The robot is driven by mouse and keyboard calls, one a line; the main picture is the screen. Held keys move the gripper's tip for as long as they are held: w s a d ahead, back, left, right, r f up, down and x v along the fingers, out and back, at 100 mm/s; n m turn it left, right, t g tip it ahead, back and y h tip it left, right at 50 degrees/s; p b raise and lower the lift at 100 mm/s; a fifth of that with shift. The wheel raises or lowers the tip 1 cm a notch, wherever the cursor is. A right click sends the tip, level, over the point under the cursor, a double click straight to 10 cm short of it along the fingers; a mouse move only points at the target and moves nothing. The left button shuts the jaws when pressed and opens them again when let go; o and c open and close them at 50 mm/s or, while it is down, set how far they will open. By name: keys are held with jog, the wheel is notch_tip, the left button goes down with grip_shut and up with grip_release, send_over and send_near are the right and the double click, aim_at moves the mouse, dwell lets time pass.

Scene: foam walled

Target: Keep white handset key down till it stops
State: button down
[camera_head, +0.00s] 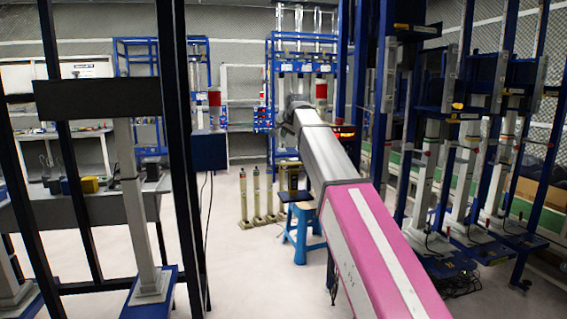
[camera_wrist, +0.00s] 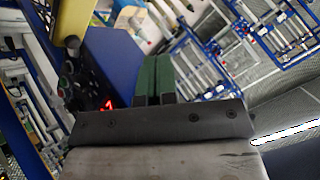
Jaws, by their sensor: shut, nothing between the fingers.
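I cannot make out a white handset key in either view. In the wrist view my gripper (camera_wrist: 154,80) shows as two dark green fingers side by side, closed together with nothing visible between them. Just left of the fingers is a blue box (camera_wrist: 112,62) with a dark panel (camera_wrist: 82,88) carrying round knobs and a red lit display. Whether the fingers touch the box is unclear. In the head view my arm reaches forward from the lower right, and its far end hides the fingers.
A yellow piece (camera_wrist: 38,25) shows at the wrist view's top left. In the head view, a blue stool (camera_head: 302,235) stands left of my arm, near several thin posts (camera_head: 256,195). Dark frame posts and a grey table (camera_head: 85,208) stand left; blue test rigs (camera_head: 485,150) line the right.

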jog(key=shift+f, duration=3.95)
jog(key=shift+f, duration=0.15)
jog(key=shift+f, duration=0.25)
jog(key=shift+f, duration=0.55)
jog(key=shift+r, duration=0.15)
dwell(0.6)
jog(key=shift+r, duration=0.8)
jog(key=shift+r, duration=0.1)
jog(key=shift+r, duration=2.4)
